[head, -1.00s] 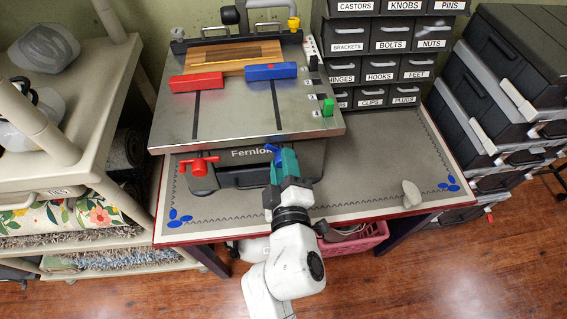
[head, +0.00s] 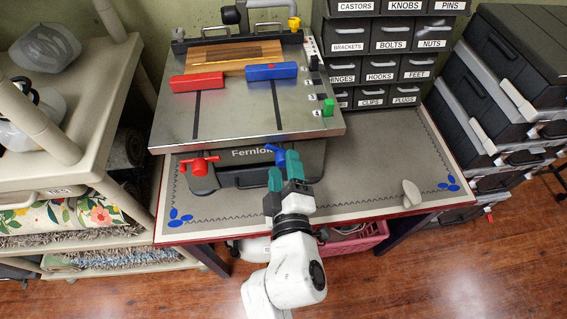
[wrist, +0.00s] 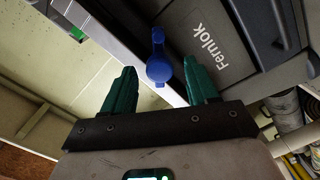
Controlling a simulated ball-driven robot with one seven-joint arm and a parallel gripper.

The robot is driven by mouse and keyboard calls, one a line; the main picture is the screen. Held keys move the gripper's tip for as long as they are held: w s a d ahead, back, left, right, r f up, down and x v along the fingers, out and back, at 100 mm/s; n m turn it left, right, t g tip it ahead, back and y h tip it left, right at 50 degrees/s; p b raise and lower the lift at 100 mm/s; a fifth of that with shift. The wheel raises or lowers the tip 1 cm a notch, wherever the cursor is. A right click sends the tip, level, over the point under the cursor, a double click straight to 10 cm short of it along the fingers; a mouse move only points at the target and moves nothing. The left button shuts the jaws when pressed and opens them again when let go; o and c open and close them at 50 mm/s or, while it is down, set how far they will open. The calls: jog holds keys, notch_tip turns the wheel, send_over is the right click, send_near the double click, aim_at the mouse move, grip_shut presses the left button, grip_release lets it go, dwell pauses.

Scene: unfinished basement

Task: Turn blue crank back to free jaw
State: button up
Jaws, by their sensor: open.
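The blue crank (head: 278,156) sits on the front of the grey Fernlok workbench (head: 170,128), right of the name. In the wrist view the crank (wrist: 158,66) shows between and just beyond my fingertips, its knob end toward me. My gripper (head: 285,172) has teal fingers, spread open and empty, on the near side of the crank; the gripper also shows in the wrist view (wrist: 160,78). I see no finger touching the crank. On the bench top, the blue jaw (head: 271,71) lies at the near edge of a wooden board (head: 235,52); whether it presses on it I cannot tell.
A red crank (head: 199,165) is left of the blue one, and a red jaw (head: 196,82) left of the blue jaw. A green piece (head: 328,107) sits at the bench top's right edge. Labelled drawers (head: 400,60) stand behind right. The grey mat (head: 370,165) is mostly clear on the right.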

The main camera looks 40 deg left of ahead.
jog(key=v, duration=0.9)
jog(key=shift+d, duration=0.15)
jog(key=shift+s, duration=0.1)
